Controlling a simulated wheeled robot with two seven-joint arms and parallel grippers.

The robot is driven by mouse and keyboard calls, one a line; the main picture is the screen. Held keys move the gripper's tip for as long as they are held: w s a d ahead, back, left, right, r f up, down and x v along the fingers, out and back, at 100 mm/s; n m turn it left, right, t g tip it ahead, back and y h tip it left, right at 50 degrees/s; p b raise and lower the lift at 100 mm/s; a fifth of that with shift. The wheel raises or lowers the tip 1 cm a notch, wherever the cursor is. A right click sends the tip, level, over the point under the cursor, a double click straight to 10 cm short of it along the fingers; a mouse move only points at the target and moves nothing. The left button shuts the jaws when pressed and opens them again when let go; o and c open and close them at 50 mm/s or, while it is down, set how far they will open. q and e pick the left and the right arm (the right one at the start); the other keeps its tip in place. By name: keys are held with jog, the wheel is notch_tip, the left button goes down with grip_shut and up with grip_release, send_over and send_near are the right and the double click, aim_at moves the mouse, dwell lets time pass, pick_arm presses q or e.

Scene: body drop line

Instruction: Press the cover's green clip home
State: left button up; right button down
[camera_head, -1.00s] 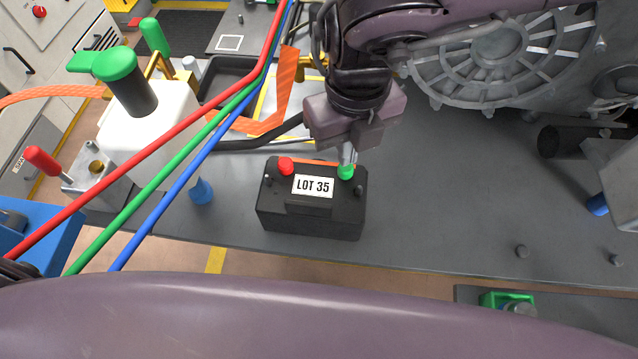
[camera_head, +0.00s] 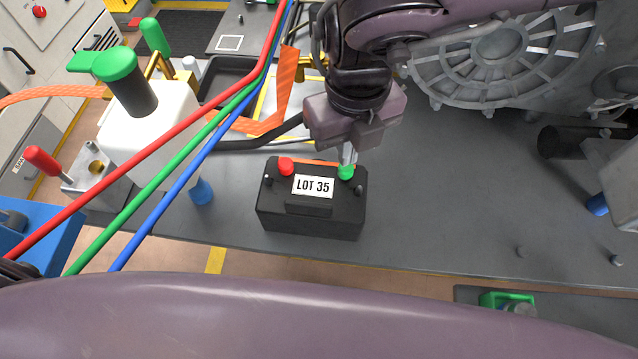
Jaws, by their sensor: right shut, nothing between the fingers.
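The black cover box (camera_head: 312,220) with a white LOT 35 label sits on the grey bench, left of the picture's middle. The green clip (camera_head: 346,172) is at its top right edge, and a red clip (camera_head: 286,164) is at its top left. My right gripper (camera_head: 347,158) points down from above with its fingers shut and empty. Its tips are at the green clip and seem to touch it; the exact contact is hard to see. How deep the clip sits cannot be told. My left gripper does not show.
Red, green and blue cables (camera_head: 190,150) cross the left side in front of a white container (camera_head: 150,130) with a green cap. A grey metal housing (camera_head: 500,55) stands at the back right. A blue cone-like piece (camera_head: 201,191) stands left of the box. The bench (camera_head: 440,200) right of the box is mostly clear.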

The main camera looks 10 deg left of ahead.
dwell(0.3)
jog(key=shift+f+b, duration=0.8)
jog(key=shift+f, duration=0.3)
jog(key=c, duration=2.1)
grip_release()
jog(key=o, duration=0.6)
jog(key=shift+r+p, duration=2.6)
jog(key=shift+r, duration=0.35)
